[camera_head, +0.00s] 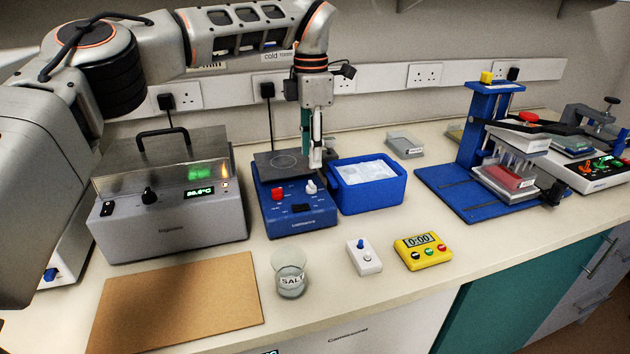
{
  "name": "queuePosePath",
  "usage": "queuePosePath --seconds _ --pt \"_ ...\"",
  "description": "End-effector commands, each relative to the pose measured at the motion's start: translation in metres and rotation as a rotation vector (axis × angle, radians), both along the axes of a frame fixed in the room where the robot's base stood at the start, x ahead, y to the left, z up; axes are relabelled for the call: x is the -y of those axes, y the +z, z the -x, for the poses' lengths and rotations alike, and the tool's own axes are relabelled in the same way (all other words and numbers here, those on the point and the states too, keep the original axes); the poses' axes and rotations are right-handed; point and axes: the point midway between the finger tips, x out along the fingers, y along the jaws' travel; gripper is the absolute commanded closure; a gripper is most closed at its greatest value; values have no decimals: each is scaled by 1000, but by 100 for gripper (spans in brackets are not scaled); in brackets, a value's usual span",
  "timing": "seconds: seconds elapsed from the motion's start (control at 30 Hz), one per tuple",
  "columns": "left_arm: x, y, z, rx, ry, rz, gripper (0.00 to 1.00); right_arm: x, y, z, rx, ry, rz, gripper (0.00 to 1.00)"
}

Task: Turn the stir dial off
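The blue stirrer (296,222) with a dark square top plate (275,166) stands on the bench left of centre. Its front panel has a red dial (278,194) on the left, a white dial (311,187) on the right and a dark switch between and below them. The dial labels are too small to read, so I cannot tell which one is the stir dial. My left gripper (314,163) points down just above and behind the white dial, at the plate's right edge. Its fingers look close together and partly overlap, so their opening is unclear. My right gripper is out of view.
A blue ice tub (368,196) stands close to the stirrer's right. A grey heater box (172,220) with a handle stands left. In front are a salt jar (290,282), a small white switch box (364,263), a yellow timer (423,257) and a brown board (180,308).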

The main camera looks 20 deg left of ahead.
Motion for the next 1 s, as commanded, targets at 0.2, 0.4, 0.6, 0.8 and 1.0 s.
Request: queuePosePath --seconds 0.2,0.4,0.6,0.8,1.0 --pt "0 -29 1 -2 -1 1 66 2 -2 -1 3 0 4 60" --pt "0 -58 1 -1 -2 2 66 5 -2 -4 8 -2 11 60" --pt "0 -71 0 2 -2 1 66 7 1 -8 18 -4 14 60" --pt "0 -72 0 3 -1 2 66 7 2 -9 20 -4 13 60" --pt "1 -72 0 2 -1 1 97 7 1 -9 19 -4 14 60"
